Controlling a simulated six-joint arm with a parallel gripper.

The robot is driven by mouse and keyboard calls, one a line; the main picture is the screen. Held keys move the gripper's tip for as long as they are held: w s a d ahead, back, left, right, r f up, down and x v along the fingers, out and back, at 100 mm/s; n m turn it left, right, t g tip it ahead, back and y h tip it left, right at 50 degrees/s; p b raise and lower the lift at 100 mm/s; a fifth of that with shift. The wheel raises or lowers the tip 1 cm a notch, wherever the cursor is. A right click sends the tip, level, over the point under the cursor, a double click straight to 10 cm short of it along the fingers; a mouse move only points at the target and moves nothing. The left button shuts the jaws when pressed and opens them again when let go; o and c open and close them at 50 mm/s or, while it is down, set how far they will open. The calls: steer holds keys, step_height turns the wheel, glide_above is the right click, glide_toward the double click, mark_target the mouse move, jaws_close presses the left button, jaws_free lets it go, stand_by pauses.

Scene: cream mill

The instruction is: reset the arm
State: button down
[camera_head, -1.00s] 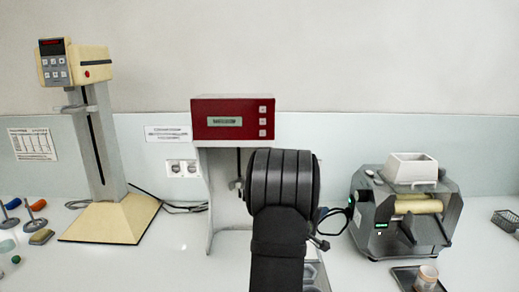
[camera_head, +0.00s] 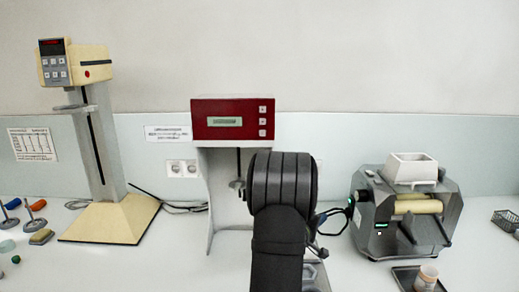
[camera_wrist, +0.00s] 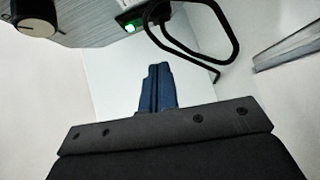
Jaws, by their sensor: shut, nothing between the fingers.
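My gripper shows in the wrist view (camera_wrist: 158,88), its two blue fingers shut together with nothing between them. In the head view my dark arm stands upright in the middle, in front of the red-topped machine (camera_head: 232,119), and hides part of it. The gripper's fingers are hidden behind the arm there. In the wrist view the fingers are apart from the mill, whose grey body with a knob and a green light (camera_wrist: 130,28) shows at the top left.
The cream mill (camera_head: 405,212) with rollers and a white hopper (camera_head: 410,167) stands right of my arm. A tray with a small jar (camera_head: 427,276) lies in front of it. A cream stand machine (camera_head: 110,218) is at left, with small tools beside it. A wire basket (camera_head: 506,219) is far right.

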steer(key=v, duration=0.2)
steer(key=shift+s+a+f, duration=0.2)
steer(key=shift+s+a, duration=0.1)
steer(key=w+d+r, duration=0.2)
steer(key=w+d, duration=0.4)
steer(key=w, duration=0.1)
steer(key=v, duration=1)
steer(key=d+r+n+g+h, duration=0.3)
steer(key=d+r+g+h, duration=0.3)
steer(key=d, duration=0.3)
steer(key=shift+w+d+r+g, duration=0.3)
steer(key=shift+w+d+g, duration=0.1)
steer(key=shift+g, duration=0.2)
steer(key=shift+s, duration=0.1)
